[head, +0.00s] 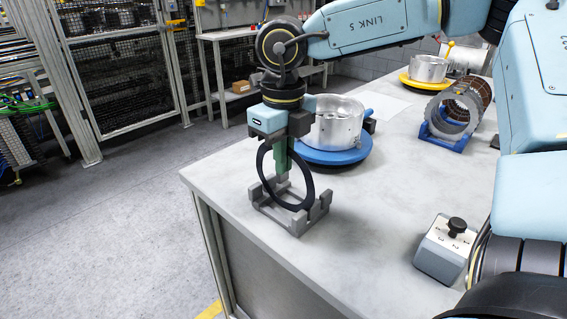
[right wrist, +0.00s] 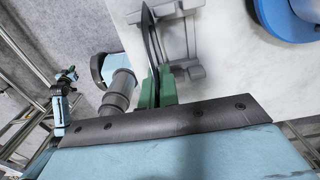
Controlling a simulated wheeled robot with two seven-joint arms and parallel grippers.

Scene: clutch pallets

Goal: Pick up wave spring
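The wave spring (head: 307,188) is a thin dark ring standing on edge in a grey slotted stand (head: 297,226) near the table's corner. My right gripper (head: 282,158) reaches down over it, with its green fingers at the ring's upper edge. In the right wrist view the wave spring (right wrist: 151,35) runs in between the two close-set fingers of the right gripper (right wrist: 158,86), which looks shut on it. The ring's lower edge is still down in the stand (right wrist: 186,45). My left gripper is not in view.
A blue round base (head: 335,156) with a silver housing (head: 338,125) stands just behind the stand. Farther back are a ribbed cylinder in a blue cradle (head: 447,140) and a yellow base (head: 424,84). A grey switch box (head: 443,250) sits at right. The table's middle is clear.

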